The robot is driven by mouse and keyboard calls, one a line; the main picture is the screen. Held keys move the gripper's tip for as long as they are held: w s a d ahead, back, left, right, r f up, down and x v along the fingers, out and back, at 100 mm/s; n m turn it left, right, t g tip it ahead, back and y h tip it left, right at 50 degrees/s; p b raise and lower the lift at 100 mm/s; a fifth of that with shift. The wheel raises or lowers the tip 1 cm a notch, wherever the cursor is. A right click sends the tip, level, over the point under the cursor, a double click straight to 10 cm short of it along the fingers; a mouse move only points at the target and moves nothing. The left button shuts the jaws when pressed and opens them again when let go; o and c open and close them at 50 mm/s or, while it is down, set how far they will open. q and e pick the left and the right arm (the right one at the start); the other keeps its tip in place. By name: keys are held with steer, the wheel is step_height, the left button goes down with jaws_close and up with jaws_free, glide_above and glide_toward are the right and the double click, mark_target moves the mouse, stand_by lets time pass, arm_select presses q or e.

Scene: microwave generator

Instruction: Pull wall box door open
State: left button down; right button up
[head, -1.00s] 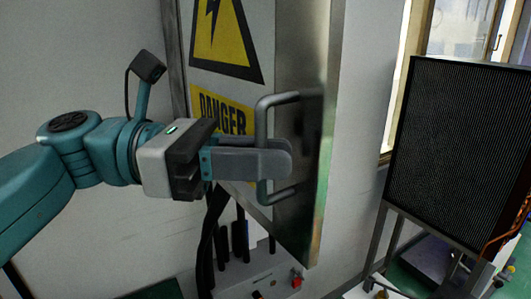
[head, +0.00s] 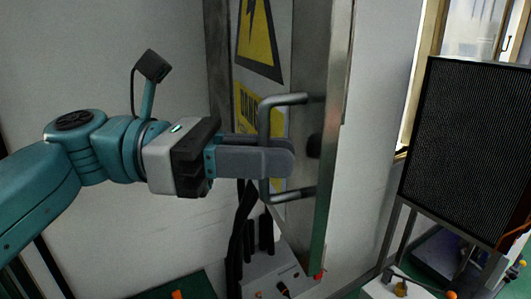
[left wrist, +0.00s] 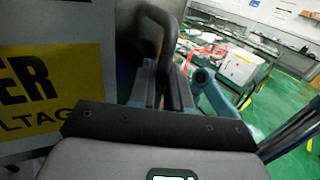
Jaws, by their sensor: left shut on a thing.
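The wall box door (head: 313,215) is a grey metal panel with yellow danger signs, seen at a steep angle in the head view. Its grey bar handle (head: 266,120) stands out from the door near its free edge. My left gripper (head: 278,160) comes in from the left and is shut on the handle's upright part. In the left wrist view, the handle (left wrist: 155,30) runs down between the fingers (left wrist: 165,88), and the danger sign (left wrist: 45,90) is on the left. My right gripper is not in view.
A black ribbed panel (head: 465,150) on a metal stand is at the right by a window. Below the door is a white unit (head: 275,275) with dark cables. The left wrist view shows a green floor (left wrist: 195,55) and benches further off.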

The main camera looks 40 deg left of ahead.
arm_select(q)
steer(key=shift+s, duration=0.1)
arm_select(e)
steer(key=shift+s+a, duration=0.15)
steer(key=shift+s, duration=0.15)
arm_select(q)
steer(key=shift+a, duration=0.1)
steer(key=c, duration=1.3)
jaws_free()
steer(key=shift+o, duration=0.2)
